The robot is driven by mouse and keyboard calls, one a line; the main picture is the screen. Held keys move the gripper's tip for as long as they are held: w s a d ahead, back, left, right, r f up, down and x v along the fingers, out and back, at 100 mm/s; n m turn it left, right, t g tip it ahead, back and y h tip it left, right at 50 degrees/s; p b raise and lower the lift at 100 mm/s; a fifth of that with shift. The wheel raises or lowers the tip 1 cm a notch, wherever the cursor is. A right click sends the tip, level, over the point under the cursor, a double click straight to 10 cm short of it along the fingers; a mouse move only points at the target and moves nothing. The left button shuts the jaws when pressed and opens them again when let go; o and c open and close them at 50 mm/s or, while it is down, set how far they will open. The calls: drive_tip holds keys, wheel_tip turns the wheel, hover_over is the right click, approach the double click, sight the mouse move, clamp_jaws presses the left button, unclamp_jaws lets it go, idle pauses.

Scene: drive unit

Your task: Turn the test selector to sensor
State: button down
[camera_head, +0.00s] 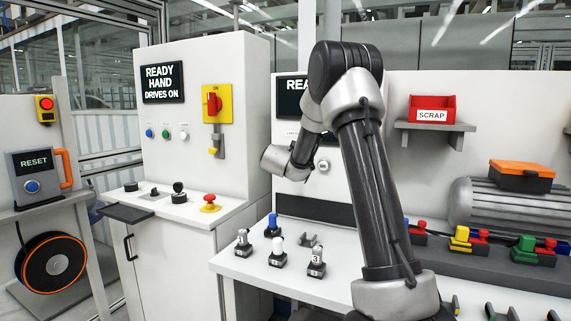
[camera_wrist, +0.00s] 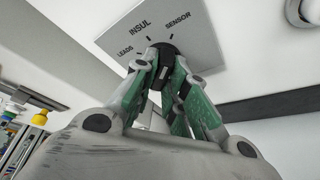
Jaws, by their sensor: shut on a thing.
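In the wrist view, the black test selector knob (camera_wrist: 165,48) sits on a light grey plate (camera_wrist: 203,50) marked LEADS, INSUL and SENSOR. My gripper (camera_wrist: 161,64) is shut on this knob, one green-padded finger on each side. The labels fan around the knob: LEADS at left, INSUL in the middle, SENSOR at right. The fingers hide much of the knob, and I cannot tell which label it points to. In the head view, my arm reaches to the tester panel (camera_head: 288,120) with its READY display; the gripper and selector are hidden there.
A bench (camera_head: 235,262) below holds several small fixtures with blue, white and grey tops. A red SCRAP bin (camera_head: 432,108) sits on a shelf at right. A cabinet (camera_head: 195,65) with a red switch and stop button stands at left.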

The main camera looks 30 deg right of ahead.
drive_tip(key=shift+d, duration=0.1)
drive_tip(key=c, duration=1.6)
unclamp_jaws()
drive_tip(key=shift+o, duration=0.8)
drive_tip(key=shift+w, duration=0.15)
drive_tip(key=v, duration=1.2)
